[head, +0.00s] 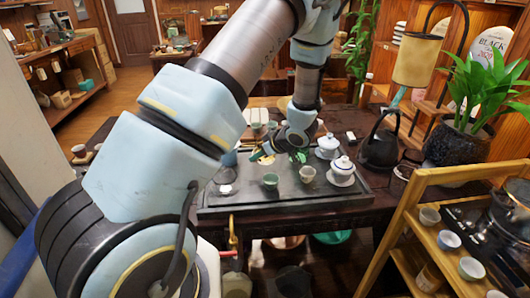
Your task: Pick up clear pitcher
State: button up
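My gripper (262,153) is low over the dark tea tray (335,198), at its back left part, reaching down from the wrist. It is small and dark here, and I cannot tell how far its fingers are apart. A bluish, see-through shape (229,159), perhaps the clear pitcher, stands just left of the gripper, partly hidden by my arm. I cannot tell whether the gripper touches it.
On the tray are a green cup (270,181), a pale cup (307,174) and two white lidded bowls (342,172) (327,147). A black kettle (380,147) stands at the right. A wooden shelf (440,179) with cups and a potted plant (487,95) are further right.

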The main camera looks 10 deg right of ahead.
aim_at(249, 167)
jog(key=shift+p+x, duration=0.85)
jog(key=shift+x, duration=2.2)
jog(key=shift+w+a+r, duration=0.1)
jog(key=shift+r, duration=0.1)
grip_shut()
